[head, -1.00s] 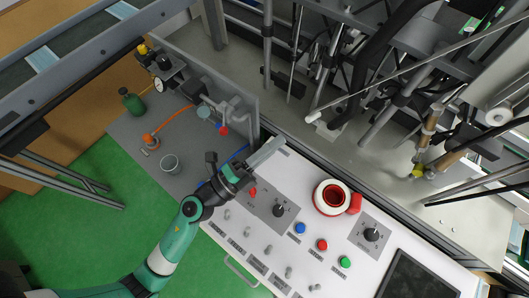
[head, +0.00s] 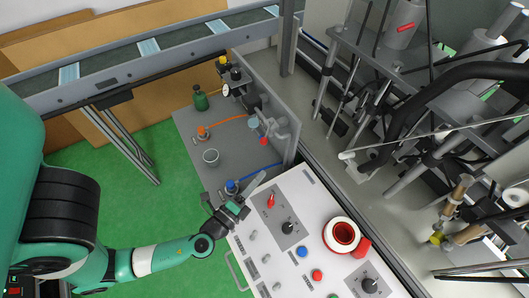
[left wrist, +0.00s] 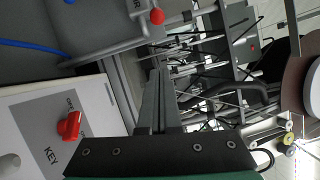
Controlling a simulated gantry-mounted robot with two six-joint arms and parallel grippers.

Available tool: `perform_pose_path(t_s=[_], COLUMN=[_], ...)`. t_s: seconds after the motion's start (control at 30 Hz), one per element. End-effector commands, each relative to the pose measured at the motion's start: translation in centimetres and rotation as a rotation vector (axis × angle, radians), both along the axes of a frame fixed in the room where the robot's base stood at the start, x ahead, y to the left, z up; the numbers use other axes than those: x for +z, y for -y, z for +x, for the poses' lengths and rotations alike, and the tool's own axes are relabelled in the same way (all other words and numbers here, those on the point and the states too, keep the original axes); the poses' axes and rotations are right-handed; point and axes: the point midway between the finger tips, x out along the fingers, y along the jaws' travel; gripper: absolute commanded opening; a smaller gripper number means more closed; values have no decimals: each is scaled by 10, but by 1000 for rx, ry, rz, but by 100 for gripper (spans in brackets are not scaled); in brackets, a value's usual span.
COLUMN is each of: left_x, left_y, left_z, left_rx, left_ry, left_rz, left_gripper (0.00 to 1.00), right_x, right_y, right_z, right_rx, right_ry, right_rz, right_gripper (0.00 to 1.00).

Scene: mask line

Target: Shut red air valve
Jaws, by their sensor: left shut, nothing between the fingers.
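The red air valve knob (head: 263,141) sits on the grey pipework of the grey side unit, above the left back corner of the white control panel. In the left wrist view the red knob (left wrist: 157,16) is on a grey pipe near the top, beside a partly cut-off label. My left gripper (head: 262,175) is shut and empty, over the panel's left back corner, apart from the knob and nearer the front. Its closed fingers (left wrist: 158,75) point up the wrist view, below the knob. My right gripper is not in view.
A red key switch (head: 270,201) stands on the white panel (head: 314,205) close to my left gripper. Machine rods (head: 400,180) crowd the right.

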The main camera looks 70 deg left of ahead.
Motion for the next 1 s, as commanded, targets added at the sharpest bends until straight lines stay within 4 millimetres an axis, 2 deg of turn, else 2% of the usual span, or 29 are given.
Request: perform_pose_path(t_s=[0.3, 0.4, 0.6, 1.0], left_x=[7, 6, 10, 11], left_y=[-41, -56, -72, -74], left_z=[58, 48, 42, 42], left_rx=[5, 9, 3, -1], left_ry=[3, 2, 1, 1], left_rz=[1, 1, 1, 0], left_gripper=[0, 0, 0, 0], right_x=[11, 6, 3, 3], right_y=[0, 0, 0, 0], right_z=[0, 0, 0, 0], right_rx=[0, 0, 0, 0], right_ry=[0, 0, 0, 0], right_rz=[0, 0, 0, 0], right_gripper=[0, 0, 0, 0])
